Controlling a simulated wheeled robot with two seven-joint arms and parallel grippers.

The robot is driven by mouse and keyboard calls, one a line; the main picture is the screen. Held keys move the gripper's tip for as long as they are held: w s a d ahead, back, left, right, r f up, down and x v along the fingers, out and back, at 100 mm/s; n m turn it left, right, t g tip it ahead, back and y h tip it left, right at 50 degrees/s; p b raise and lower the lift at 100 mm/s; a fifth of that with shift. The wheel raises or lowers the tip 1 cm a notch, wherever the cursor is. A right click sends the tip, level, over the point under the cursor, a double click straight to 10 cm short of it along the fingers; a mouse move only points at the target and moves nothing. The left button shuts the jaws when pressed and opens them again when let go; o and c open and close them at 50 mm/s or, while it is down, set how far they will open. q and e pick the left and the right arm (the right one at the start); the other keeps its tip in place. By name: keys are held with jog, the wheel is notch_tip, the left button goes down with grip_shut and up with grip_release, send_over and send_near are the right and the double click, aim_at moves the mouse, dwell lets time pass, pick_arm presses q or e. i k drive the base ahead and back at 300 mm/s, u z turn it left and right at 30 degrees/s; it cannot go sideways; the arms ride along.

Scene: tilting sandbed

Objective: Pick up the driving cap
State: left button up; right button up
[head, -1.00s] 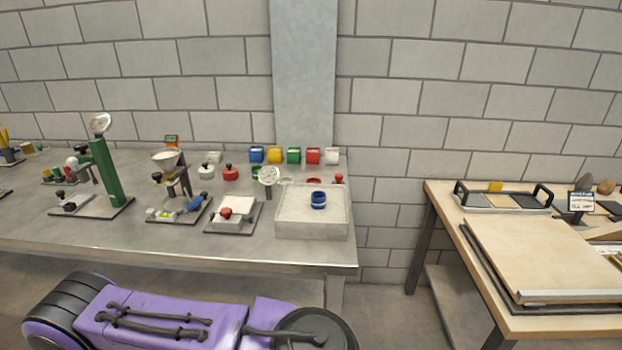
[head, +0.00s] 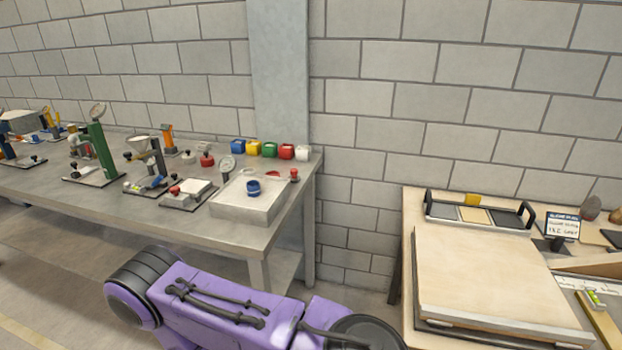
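I cannot tell for sure which thing is the driving cap. A small blue cylinder with a pale band (head: 253,188) stands in a pale, shallow sand-filled tray (head: 240,213) at the right end of the grey metal bench. Small red-topped pieces stand near it: one behind the tray's right corner (head: 294,175), one farther left (head: 207,160). Neither of my grippers is in view.
The grey bench (head: 60,205) also carries a green post stand (head: 100,152), a dial gauge (head: 227,164) and a row of coloured bins (head: 269,149). A wooden table (head: 405,290) at right holds a large board (head: 485,270).

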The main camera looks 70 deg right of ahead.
aim_at(294, 178)
jog(key=z, duration=1.65)
